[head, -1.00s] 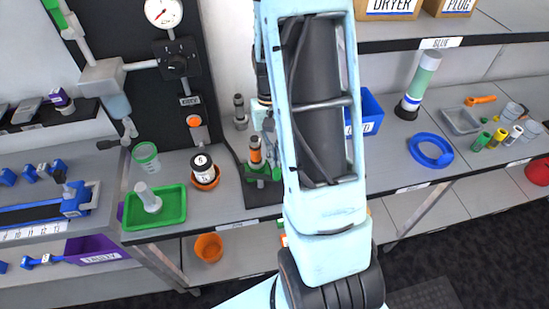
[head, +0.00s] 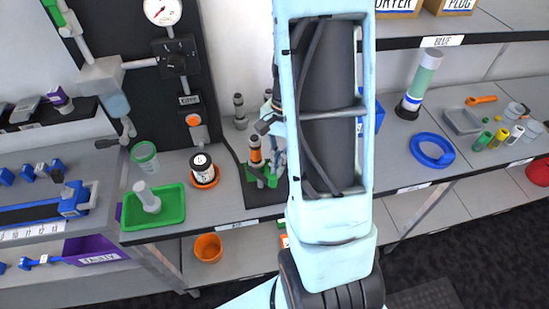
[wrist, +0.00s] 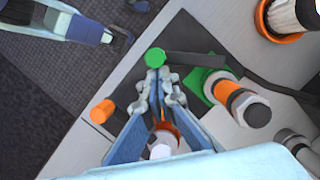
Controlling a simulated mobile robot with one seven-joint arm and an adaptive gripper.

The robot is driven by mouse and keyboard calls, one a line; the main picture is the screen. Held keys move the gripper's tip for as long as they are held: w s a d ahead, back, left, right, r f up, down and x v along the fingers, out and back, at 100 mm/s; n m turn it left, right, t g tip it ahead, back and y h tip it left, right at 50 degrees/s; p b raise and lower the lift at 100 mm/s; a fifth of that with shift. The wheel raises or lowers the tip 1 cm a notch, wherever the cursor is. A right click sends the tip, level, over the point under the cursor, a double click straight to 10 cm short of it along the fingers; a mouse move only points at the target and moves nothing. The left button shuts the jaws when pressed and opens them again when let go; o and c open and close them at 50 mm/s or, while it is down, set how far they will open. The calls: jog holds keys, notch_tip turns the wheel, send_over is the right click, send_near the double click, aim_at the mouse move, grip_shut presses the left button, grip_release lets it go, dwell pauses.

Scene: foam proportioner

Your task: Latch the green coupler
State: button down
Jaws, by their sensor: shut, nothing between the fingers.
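The green coupler (head: 262,177) stands on a dark mat on the bench, with an orange-banded cylinder (head: 255,150) upright in it. In the wrist view a green block (wrist: 207,84) shows at the foot of an orange and white cylinder (wrist: 242,102). A green round knob (wrist: 155,57) and a dark bar (wrist: 195,59) lie just beyond my fingertips. My gripper (wrist: 158,78) is shut and empty, its tips close to the green knob; I cannot tell whether they touch. In the head view the gripper is partly hidden by my arm, beside the coupler.
An orange knob (wrist: 102,110) lies left of the fingers in the wrist view. A labelled jar (head: 202,165) in an orange dish and a green tray (head: 133,219) stand left of the mat. A grey fitting (head: 240,112) stands behind. Bench space shows right of my arm.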

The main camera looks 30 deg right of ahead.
jog(key=m, duration=0.2)
jog(key=s+a+m, duration=0.1)
jog(key=shift+s+m+t, duration=0.1)
jog(key=shift+m+t, duration=0.3)
jog(key=shift+s+a+m+y, duration=0.2)
jog(key=shift+a+m+y, duration=0.1)
jog(key=shift+m, duration=0.7)
jog(key=shift+s+a, duration=0.1)
jog(key=shift+a, duration=0.25)
jog(key=shift+d, duration=0.6)
jog(key=d+r, duration=0.5)
jog(key=r, duration=0.4)
jog(key=shift+w+d+r, duration=0.15)
jog(key=shift+w+r, duration=0.2)
